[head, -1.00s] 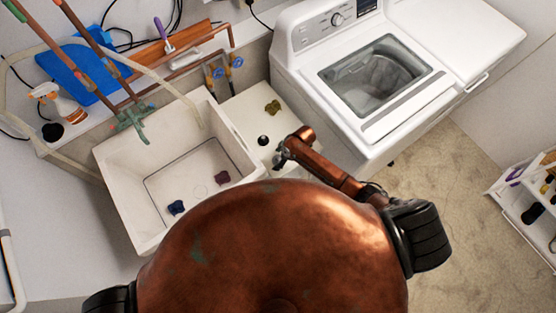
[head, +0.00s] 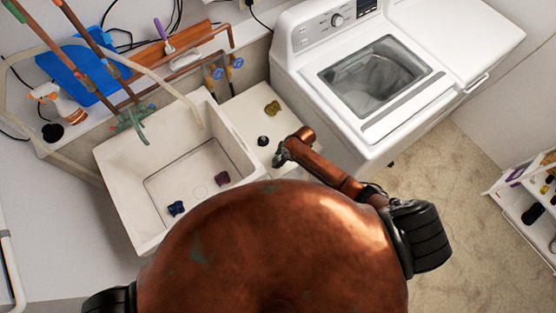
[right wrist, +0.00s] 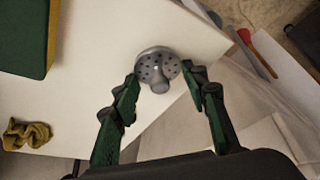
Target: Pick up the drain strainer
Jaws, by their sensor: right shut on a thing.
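The drain strainer (right wrist: 158,66) is a grey, round, perforated disc with a short knob, seen in the right wrist view at the edge of a white surface. My right gripper (right wrist: 162,78) has its two green fingers on either side of the strainer and is shut on it. In the head view my right gripper (head: 281,156) is small, over the white ledge right of the sink, and the strainer cannot be made out there. My left gripper is out of view.
The white sink (head: 119,169) holds a blue cloth (head: 176,208) and a purple cloth (head: 222,179). On the ledge lie a yellowish cloth (head: 272,107) and a small dark round thing (head: 263,141). A washing machine (head: 300,70) stands close on the right.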

